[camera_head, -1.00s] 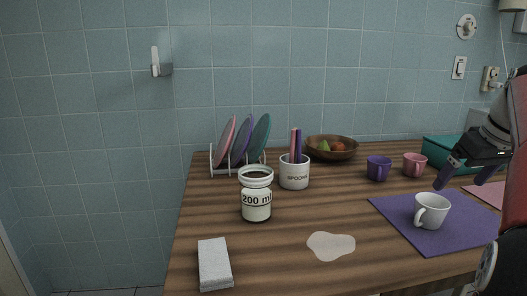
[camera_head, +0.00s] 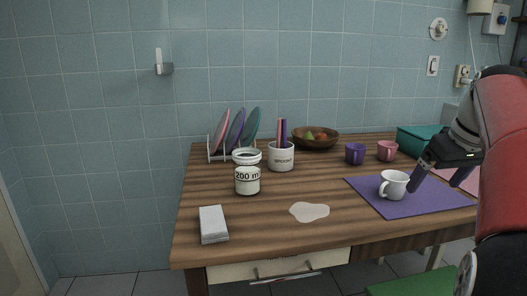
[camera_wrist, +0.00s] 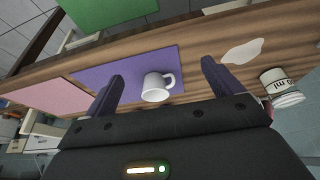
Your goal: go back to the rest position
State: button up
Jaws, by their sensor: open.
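My gripper (camera_head: 439,178) is open and empty at the right of the head view, above the purple mat (camera_head: 420,203). A white mug (camera_head: 393,185) stands upright on that mat, just left of my gripper and apart from it. In the wrist view the same mug (camera_wrist: 154,90) shows between the two open fingers (camera_wrist: 162,88), beyond their tips. My red and black arm hides the right end of the table.
A jar marked 200 ml (camera_head: 247,178), a spoon holder (camera_head: 281,157), a plate rack (camera_head: 209,153), a fruit bowl (camera_head: 316,142), a purple cup (camera_head: 354,154), a pink cup (camera_head: 387,151) and a teal box (camera_head: 412,142) stand behind. A sponge (camera_head: 213,224) and pale spill (camera_head: 309,212) lie in front.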

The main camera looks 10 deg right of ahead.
jog(key=s+a+f, duration=0.5)
jog(key=a, duration=0.6)
jog(key=s+a+f, duration=0.4)
jog(key=a+f, duration=0.1)
jog(key=a, duration=0.5)
jog(key=s+a+f+t, duration=0.1)
jog(key=s+a+f, duration=0.3)
jog(key=s+f, duration=0.3)
notch_tip(320, 180, down, 2)
jog(key=shift+a+f+m, duration=0.1)
jog(key=shift+a+m, duration=0.2)
jog(key=shift+a, duration=0.1)
